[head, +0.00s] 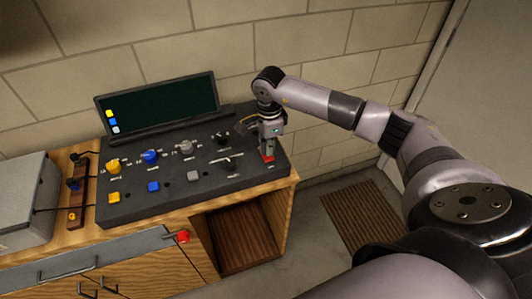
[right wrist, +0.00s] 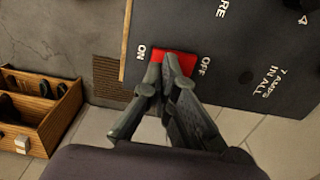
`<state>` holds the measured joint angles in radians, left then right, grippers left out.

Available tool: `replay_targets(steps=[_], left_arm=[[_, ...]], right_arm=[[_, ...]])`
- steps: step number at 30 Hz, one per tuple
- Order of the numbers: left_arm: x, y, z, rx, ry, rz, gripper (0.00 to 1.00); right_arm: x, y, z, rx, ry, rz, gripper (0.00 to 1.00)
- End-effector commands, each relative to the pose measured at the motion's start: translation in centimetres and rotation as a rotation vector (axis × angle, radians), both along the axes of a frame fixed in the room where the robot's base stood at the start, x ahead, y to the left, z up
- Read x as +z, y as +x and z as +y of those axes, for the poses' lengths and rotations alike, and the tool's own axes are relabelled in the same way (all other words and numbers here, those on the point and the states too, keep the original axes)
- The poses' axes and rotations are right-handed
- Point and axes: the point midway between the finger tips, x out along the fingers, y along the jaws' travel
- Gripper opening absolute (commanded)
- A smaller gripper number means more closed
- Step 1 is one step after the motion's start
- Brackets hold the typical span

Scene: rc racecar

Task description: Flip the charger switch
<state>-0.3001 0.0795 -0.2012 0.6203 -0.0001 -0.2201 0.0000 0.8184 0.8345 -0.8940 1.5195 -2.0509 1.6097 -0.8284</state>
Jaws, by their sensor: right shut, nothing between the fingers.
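The charger (head: 190,196) is a dark sloped console with knobs, buttons and a screen (head: 158,110) behind it, on a wooden cabinet. Its red switch (head: 268,159) is at the console's right end. In the right wrist view the red switch (right wrist: 186,62) lies between the labels ON, on the left, and OFF, on the right. My right gripper (head: 268,151) points down at the switch, shut and empty. In the right wrist view its fingertips (right wrist: 168,66) overlap the switch and partly hide it; contact and the switch's tilt are unclear. My left gripper is out of view.
A grey box (head: 22,200) and a wooden strip with dark fittings (head: 76,200) stand left of the charger. A red object (head: 183,237) is at the cabinet front. A brick wall stands close behind. A brown mat (head: 355,222) lies on the floor at right.

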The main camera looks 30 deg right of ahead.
Motion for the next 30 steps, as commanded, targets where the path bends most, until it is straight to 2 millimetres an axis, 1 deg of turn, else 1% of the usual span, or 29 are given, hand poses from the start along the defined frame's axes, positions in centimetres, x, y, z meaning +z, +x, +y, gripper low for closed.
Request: replay_targets(steps=[11, 30], left_arm=[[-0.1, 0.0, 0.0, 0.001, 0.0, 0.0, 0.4], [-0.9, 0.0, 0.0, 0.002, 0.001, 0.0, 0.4]], right_arm=[[-0.1, 0.0, 0.0, 0.0, 0.0, 0.0, 0.0], [-1.0, 0.0, 0.0, 0.0, 0.0, 0.0, 0.0]])
